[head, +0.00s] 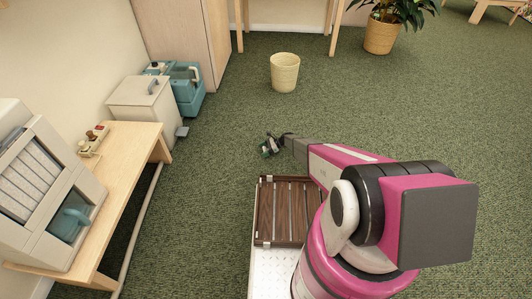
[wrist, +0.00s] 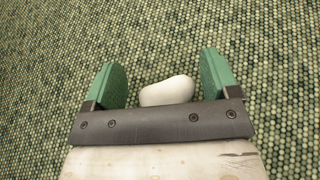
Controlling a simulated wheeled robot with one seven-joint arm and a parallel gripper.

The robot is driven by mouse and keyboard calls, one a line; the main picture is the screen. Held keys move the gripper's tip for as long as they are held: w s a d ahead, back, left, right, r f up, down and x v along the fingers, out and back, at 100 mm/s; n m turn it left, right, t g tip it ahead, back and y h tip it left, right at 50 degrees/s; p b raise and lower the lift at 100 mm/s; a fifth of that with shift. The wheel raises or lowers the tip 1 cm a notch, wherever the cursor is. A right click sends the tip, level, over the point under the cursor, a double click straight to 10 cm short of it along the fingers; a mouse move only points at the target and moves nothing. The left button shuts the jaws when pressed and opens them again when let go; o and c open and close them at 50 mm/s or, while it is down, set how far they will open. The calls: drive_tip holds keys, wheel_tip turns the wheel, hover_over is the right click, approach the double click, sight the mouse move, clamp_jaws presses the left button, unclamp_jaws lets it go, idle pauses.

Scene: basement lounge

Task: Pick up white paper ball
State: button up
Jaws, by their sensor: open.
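The white paper ball (wrist: 167,90) shows in the wrist view on the green carpet, a smooth, rounded, slightly oblong white shape. Its lower edge is hidden behind the dark bar of my gripper (wrist: 161,82). My gripper is open, with one green finger to the left of the ball and one to the right. A gap shows on both sides, wider on the left. I cannot tell how high the fingers are above the ball. In the head view my gripper (head: 269,146) is low over the carpet, and I cannot make out the ball there.
A wooden bench (head: 125,165) with an ice machine (head: 50,190) stands at the left. A white bin (head: 145,108) and a teal machine (head: 184,88) are behind it. A cream wastebasket (head: 285,74) and a potted plant (head: 380,35) stand farther back. Carpet at the right is clear.

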drive_tip(key=c, duration=1)
drive_tip(key=shift+o, duration=0.2)
drive_tip(key=shift+r, duration=0.1)
